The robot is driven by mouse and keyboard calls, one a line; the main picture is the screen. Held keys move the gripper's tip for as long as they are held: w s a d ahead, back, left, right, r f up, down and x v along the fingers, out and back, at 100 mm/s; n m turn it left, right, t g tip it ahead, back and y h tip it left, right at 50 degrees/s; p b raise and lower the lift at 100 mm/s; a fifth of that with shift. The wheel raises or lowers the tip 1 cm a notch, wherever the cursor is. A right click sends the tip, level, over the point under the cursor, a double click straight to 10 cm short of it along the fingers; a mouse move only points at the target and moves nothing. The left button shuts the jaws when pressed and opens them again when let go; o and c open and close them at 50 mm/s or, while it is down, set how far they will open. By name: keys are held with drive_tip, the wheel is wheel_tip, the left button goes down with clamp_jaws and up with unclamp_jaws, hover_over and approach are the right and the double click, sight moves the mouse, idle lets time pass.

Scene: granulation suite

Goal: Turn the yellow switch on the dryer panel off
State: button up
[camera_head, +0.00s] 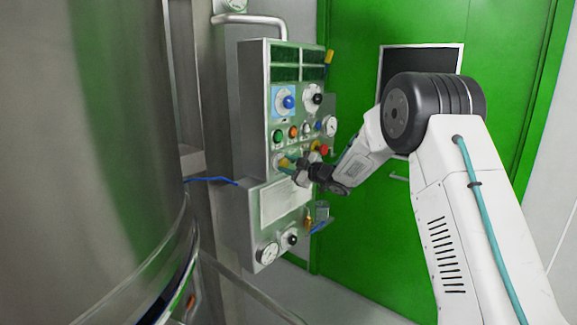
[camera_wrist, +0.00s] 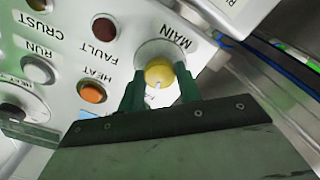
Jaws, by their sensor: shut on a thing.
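The yellow switch (camera_wrist: 159,71) is a round knob on a pale round base, next to the label MAIN, which reads upside down in the wrist view. My gripper (camera_wrist: 159,86) has its two dark green fingers on either side of the knob, shut on it.
Close to the switch are an orange HEAT button (camera_wrist: 92,92), a dark red FAULT light (camera_wrist: 104,28) and a pale RUN button (camera_wrist: 37,70). A red button (camera_head: 324,149) and a gauge (camera_head: 330,125) sit right. The steel vessel (camera_head: 120,150) fills the left; a green door (camera_head: 350,28) stands behind.

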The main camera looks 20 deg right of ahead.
drive_tip(key=shift+f+n, duration=0.1)
drive_tip(key=shift+n, duration=1.4)
drive_tip(key=o, duration=1)
drive_tip(key=v, duration=0.8)
drive_tip(key=shift+w, duration=0.15)
